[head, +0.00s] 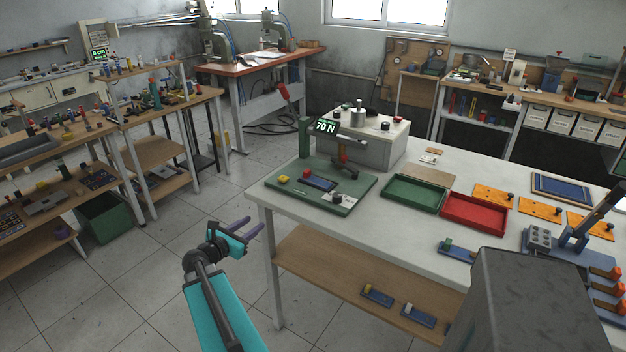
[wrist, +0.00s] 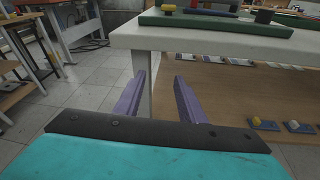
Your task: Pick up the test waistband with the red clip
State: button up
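The likely test waistband is a small dark blue strip (head: 320,184) with a red block (head: 306,173) at its left end. It lies on the green base plate (head: 345,207) of the test stand, on the white table. In the wrist view the plate (wrist: 225,24) shows edge-on at the top, with the red block (wrist: 196,4) at the picture's edge. My gripper (head: 254,227) is open and empty, left of the table and away from the strip. Its two purple fingers (wrist: 162,82) stand apart, facing the table edge.
The white table (head: 385,225) has a wooden lower shelf (head: 325,270) with blue strips bearing yellow (head: 377,295) and white (head: 418,315) blocks. A display reading 70 N (head: 325,125) stands behind the plate. Green (head: 413,208) and red (head: 474,224) trays lie right.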

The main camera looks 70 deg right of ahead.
jog(key=s+d+r, duration=0.2)
jog(key=r, duration=0.1)
jog(key=s+d+r+g+h, duration=0.1)
jog(key=s+d+r, duration=0.2)
jog(key=r, duration=0.1)
jog(key=s+d+r+g+p, duration=0.1)
jog(key=s+d+r, duration=0.2)
jog(key=shift+s+r+h, duration=0.15)
jog(key=shift+r+h, duration=0.05)
jog(key=shift+h, duration=0.1)
jog(key=shift+a, duration=0.1)
jog(key=p, duration=0.2)
send_near(305, 174)
jog(key=shift+x, duration=2.15)
jog(key=shift+s, duration=0.1)
